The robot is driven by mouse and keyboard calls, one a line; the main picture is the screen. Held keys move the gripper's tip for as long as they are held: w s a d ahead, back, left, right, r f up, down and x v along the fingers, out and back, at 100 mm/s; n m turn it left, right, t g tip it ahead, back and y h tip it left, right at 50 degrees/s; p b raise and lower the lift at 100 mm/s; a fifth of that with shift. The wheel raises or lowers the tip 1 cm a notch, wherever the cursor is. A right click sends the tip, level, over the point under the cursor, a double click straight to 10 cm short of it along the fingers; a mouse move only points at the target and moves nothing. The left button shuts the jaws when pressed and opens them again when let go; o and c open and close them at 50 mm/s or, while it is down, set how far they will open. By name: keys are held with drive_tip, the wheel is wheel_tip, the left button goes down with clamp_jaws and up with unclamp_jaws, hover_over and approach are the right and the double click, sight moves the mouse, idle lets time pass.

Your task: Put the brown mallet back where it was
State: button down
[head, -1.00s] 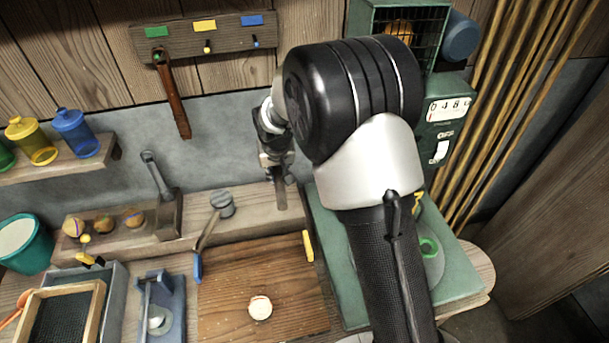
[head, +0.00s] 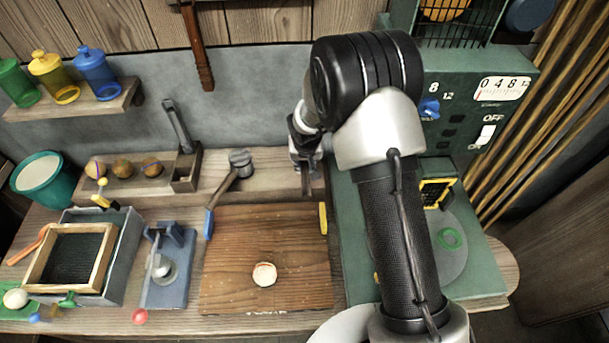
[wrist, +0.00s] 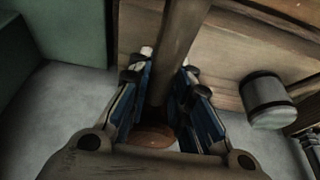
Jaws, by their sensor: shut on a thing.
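My gripper (head: 306,168) is above the right end of the wooden ledge, partly hidden by my arm in the head view. In the wrist view my gripper (wrist: 166,75) is shut around a brown round handle, which I take for the brown mallet (wrist: 178,40). In the head view a short dark length of it (head: 306,186) points down below the fingers. A reddish-brown round shape shows between the finger bases; I cannot tell if it is the mallet's head. The wooden rack (head: 238,3) is mostly cut off at the top.
A grey-headed mallet (head: 240,163) leans on the ledge left of my gripper; its head also shows in the wrist view (wrist: 268,100). A brown long-handled tool (head: 197,45) hangs at the top. A wooden board (head: 235,280) with a round pale item lies in front. A green machine (head: 465,100) stands right.

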sight(306, 172)
drive_tip(key=shift+f+b, duration=0.7)
drive_tip(key=shift+f, duration=1.6)
drive_tip(key=shift+f, duration=0.1)
drive_tip(key=shift+f+b, duration=0.15)
drive_tip(key=shift+b, duration=0.15)
drive_tip(key=c, duration=1.5)
unclamp_jaws()
drive_tip(key=shift+o, duration=0.2)
drive_tip(key=shift+r+p, duration=0.45)
drive_tip(key=shift+r, duration=0.15)
drive_tip(key=p+v, duration=0.3)
drive_tip(key=v, duration=0.8)
drive_tip(key=shift+s+r, duration=0.15)
drive_tip(key=shift+s, duration=0.05)
